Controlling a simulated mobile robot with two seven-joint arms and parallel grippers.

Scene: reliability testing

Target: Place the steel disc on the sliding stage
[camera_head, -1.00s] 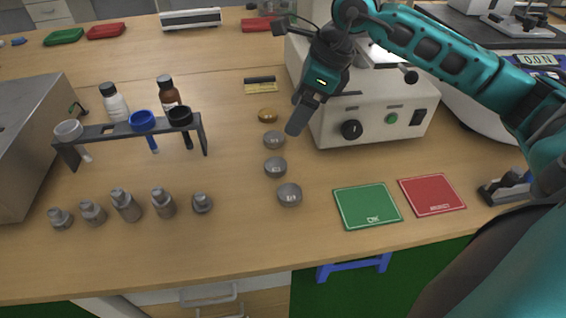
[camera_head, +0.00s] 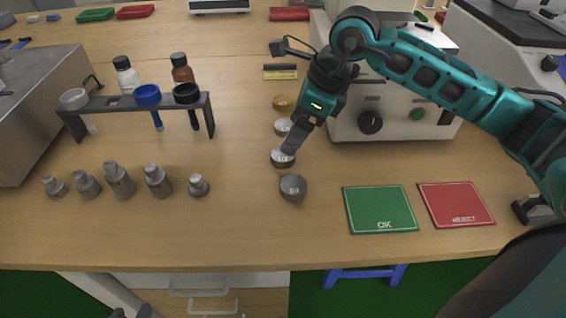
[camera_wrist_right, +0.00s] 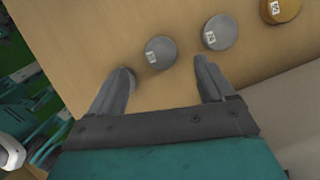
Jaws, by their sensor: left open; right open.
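Three grey steel discs stand in a row on the bench: front (camera_head: 293,187), middle (camera_head: 280,160) and back (camera_head: 282,127). A brass disc (camera_head: 284,102) lies behind them. My right gripper (camera_head: 288,150) reaches in from the right, pointing down at the middle disc and partly covering it. In the right wrist view its fingers (camera_wrist_right: 162,75) are apart and empty, with one steel disc (camera_wrist_right: 161,52) just beyond the gap, another (camera_wrist_right: 220,32) and the brass disc (camera_wrist_right: 280,10) further right. My left gripper (camera_head: 131,312) shows only its tips at the bottom edge, open. I cannot identify the sliding stage.
A dark rack (camera_head: 135,104) with coloured funnels stands at left, with several metal weights (camera_head: 120,180) in front. A cream instrument (camera_head: 395,115) stands close behind the right gripper. A green OK mat (camera_head: 380,210) and red REJECT mat (camera_head: 455,205) lie at right. The front-centre bench is clear.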

